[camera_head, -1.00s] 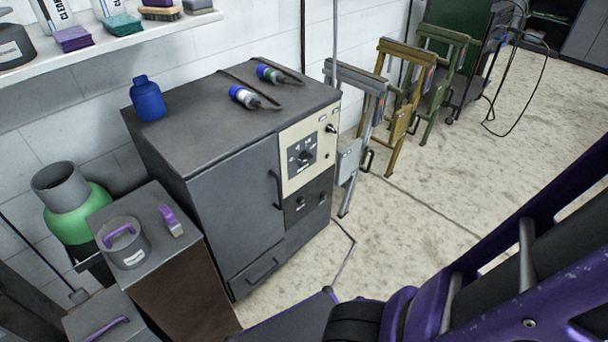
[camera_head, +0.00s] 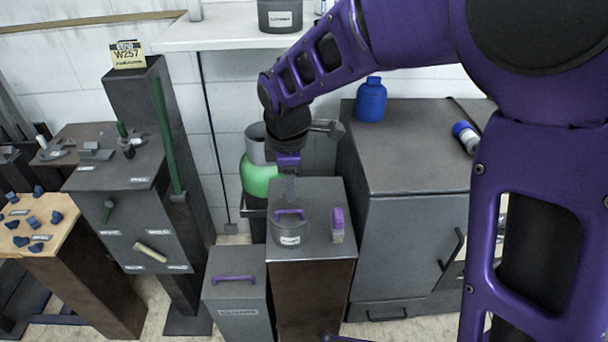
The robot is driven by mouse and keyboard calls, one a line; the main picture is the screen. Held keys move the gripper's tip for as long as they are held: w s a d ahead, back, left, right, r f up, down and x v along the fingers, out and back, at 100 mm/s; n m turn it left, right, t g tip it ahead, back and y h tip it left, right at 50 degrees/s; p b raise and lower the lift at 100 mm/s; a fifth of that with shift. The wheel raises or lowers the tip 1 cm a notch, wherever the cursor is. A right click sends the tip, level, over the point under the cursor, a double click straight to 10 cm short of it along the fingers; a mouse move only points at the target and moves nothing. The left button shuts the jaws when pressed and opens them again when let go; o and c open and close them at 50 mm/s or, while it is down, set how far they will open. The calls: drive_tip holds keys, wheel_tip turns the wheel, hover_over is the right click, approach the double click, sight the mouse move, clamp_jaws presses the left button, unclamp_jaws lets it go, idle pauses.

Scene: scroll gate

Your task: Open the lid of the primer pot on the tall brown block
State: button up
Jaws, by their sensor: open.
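The primer pot (camera_head: 289,232) is a small grey pot with a white label. It stands upright on the grey top of the tall brown block (camera_head: 312,300). Its lid has a purple handle (camera_head: 289,212) and looks shut. My purple arm reaches in from the upper right, and my gripper (camera_head: 290,188) points down above and just behind the pot, apart from its handle as far as I can tell. The fingers are small and partly blurred into the background; nothing shows between them.
A purple-handled brush (camera_head: 337,226) stands right of the pot. A lower grey bin (camera_head: 237,290) with a purple handle is at left. A green cylinder (camera_head: 258,178) is behind. A grey cabinet (camera_head: 410,230) with a blue bottle (camera_head: 371,100) is at right.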

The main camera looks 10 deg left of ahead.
sight(292, 212)
drive_tip(key=f, duration=0.3)
drive_tip(key=w+f+b, duration=0.1)
drive_tip(key=f, duration=0.1)
drive_tip(key=w+f, duration=0.1)
drive_tip(key=f, duration=0.2)
drive_tip(key=shift+a+f, duration=0.2)
drive_tip(key=shift+f, duration=0.1)
clamp_jaws()
idle(1.0)
